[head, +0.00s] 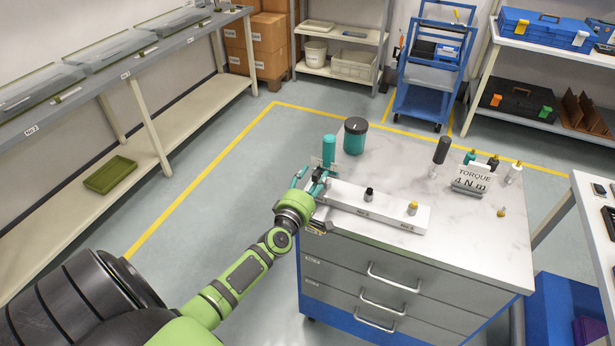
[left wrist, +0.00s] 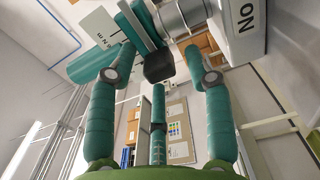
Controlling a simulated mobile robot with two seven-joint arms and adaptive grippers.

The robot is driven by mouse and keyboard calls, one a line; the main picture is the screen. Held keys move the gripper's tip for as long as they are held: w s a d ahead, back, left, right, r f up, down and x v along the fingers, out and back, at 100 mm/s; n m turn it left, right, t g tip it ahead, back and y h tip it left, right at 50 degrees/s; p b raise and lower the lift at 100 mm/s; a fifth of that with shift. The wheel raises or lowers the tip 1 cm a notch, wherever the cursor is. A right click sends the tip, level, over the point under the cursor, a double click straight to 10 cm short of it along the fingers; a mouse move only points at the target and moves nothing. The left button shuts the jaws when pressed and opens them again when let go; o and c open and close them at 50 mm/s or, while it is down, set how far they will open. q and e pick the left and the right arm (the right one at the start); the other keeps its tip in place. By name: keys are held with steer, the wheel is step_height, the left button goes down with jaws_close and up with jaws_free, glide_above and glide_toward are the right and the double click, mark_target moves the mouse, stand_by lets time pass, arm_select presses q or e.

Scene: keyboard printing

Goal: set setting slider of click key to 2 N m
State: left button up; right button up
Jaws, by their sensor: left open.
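A teal upright cylinder (head: 328,150), possibly the click key's handle, stands at the left edge of the cabinet top beside a small pale plate. A teal cylinder (left wrist: 88,64) and a white label (left wrist: 98,30) show in the left wrist view. I cannot make out the setting slider or its value. My left gripper (head: 318,182) is at the left end of the white rack, just in front of the cylinder. Its teal fingers (left wrist: 160,80) are apart, with nothing clearly held between them. A grey sign (head: 470,180) reads "TORQUE 4 N m". My right gripper is out of view.
The white rack (head: 385,217) holds a black-topped and a yellow-topped piece. A black-lidded teal jar (head: 355,137) stands behind the cylinder. A dark-handled tool (head: 441,150) and several small bottles stand near the sign. The cabinet top (head: 480,240) is clear at the front right.

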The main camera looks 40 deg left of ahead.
arm_select(q)
steer(key=v, duration=1.1)
steer(key=shift+s, duration=0.4)
steer(key=shift+c, duration=0.5)
stand_by(0.4)
